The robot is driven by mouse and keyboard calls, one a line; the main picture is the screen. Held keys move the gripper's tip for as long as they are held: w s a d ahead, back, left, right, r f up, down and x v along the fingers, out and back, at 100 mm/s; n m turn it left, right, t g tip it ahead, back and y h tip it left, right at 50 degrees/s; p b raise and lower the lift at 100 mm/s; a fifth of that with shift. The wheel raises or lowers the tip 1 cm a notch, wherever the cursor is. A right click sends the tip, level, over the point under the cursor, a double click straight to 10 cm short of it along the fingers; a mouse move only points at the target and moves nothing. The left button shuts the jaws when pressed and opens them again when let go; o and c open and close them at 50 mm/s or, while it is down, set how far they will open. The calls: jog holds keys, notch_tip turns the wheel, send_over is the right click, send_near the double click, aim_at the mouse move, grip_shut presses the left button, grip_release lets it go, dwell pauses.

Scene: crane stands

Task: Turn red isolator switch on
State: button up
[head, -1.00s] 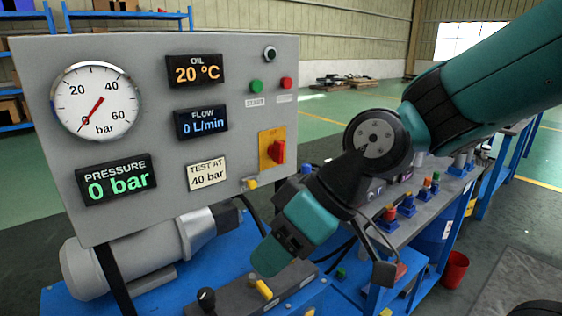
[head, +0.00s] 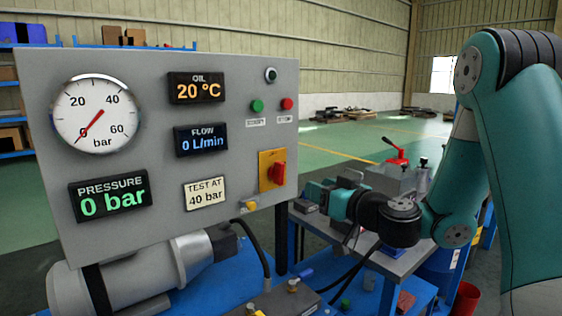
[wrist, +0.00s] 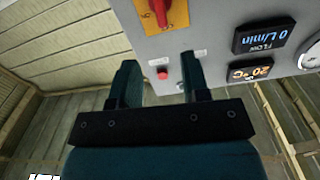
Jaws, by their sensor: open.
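The red isolator switch (head: 278,173) is a red rotary handle on a yellow plate (head: 266,160), at the lower right of the grey panel (head: 150,75). Its handle stands about upright. In the wrist view the red handle (wrist: 160,12) is at the top edge, partly cut off, on its yellow plate. My gripper (head: 310,190) is just right of the panel's edge, apart from the switch. In the wrist view its two fingers (wrist: 158,80) are spread with nothing held. The red button (wrist: 163,73) shows in the gap between them, farther off on the panel.
Green (head: 257,105) and red push buttons sit above the switch. The gauge (head: 97,113) reads about 0 bar and the pressure display (head: 109,200) reads 0 bar. A yellow part (head: 250,206) sticks out at the panel's lower edge. A grey bench (head: 400,262) stands beneath my arm.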

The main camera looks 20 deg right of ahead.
aim_at(283, 173)
jog(key=p+x, duration=0.3)
jog(key=x, duration=0.1)
jog(key=p+x, duration=0.8)
jog(key=x, duration=0.1)
jog(key=shift+a+r, duration=0.1)
jog(key=shift+r, duration=0.15)
jog(key=shift+w+a+f+p, duration=0.1)
jog(key=shift+w+p, duration=0.05)
jog(key=shift+w, duration=0.2)
jog(key=shift+w+a+f+p, duration=0.1)
jog(key=shift+w+f+p, duration=0.05)
jog(key=shift+w, duration=0.2)
jog(key=shift+c, duration=0.2)
grip_shut()
